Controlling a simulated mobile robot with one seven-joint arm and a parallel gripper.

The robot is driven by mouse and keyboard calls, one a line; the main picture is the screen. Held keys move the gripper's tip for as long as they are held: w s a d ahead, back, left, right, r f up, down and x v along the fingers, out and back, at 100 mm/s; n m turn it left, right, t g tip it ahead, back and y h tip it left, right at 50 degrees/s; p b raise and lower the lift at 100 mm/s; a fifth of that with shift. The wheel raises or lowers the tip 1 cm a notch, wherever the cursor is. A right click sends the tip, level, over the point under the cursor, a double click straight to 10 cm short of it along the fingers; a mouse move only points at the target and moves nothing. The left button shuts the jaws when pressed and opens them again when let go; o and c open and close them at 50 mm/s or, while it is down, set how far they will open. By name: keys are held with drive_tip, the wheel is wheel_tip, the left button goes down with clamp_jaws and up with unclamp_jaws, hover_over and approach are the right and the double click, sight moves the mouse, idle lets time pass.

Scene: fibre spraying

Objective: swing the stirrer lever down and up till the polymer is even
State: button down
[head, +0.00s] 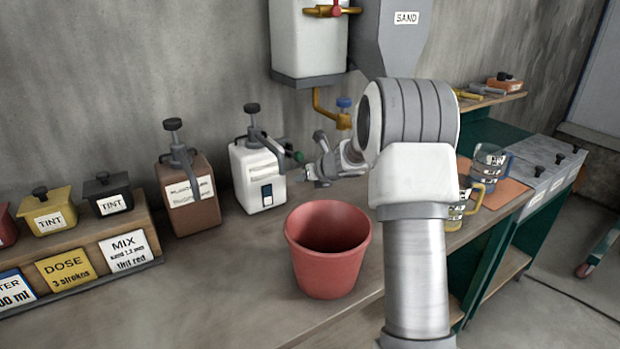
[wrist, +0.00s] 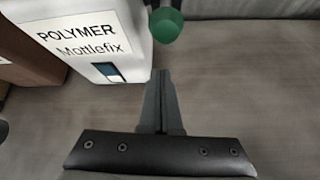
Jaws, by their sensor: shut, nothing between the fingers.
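The white polymer container (head: 252,180) stands on the bench, and its "POLYMER Mottlefix" label (wrist: 85,32) is readable in the wrist view. A small sight window is on its front (head: 267,194); it shows dark blue with a paler part in the wrist view (wrist: 109,72). The stirrer lever ends in a green knob (head: 298,156) on the container's right side. My gripper (head: 310,173) is just right of the container, close below the knob. In the wrist view the shut, empty fingertips (wrist: 161,73) point towards the green knob (wrist: 167,26), with a gap between them.
A red bucket (head: 328,252) stands in front of my gripper. A brown pump container (head: 188,193) is left of the polymer one. Two jugs (head: 488,163) (head: 459,207) stand on the right. Tint boxes (head: 108,193) sit on a rack at left.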

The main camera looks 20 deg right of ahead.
sight(299, 155)
drive_tip(key=shift+w+d+r+p, duration=0.1)
drive_tip(key=shift+w+r+p, duration=0.1)
drive_tip(key=shift+r, duration=0.7)
drive_tip(key=shift+w+d+r+p, duration=0.1)
drive_tip(key=shift+w+r+p, duration=0.1)
drive_tip(key=shift+r, duration=0.65)
drive_tip(key=r+p, duration=0.1)
drive_tip(key=p, duration=0.4)
drive_tip(key=shift+r+g, duration=0.15)
drive_tip(key=shift+g, duration=0.25)
drive_tip(key=shift+r+p, duration=0.1)
drive_tip(key=shift+p, duration=0.4)
drive_tip(key=shift+w+r+p, duration=0.1)
drive_tip(key=shift+r+p, duration=0.15)
drive_tip(key=shift+p, duration=0.8)
drive_tip(key=shift+w+a+r+p, duration=0.1)
drive_tip(key=shift+w+r+p, duration=0.15)
drive_tip(key=shift+r+p, duration=0.5)
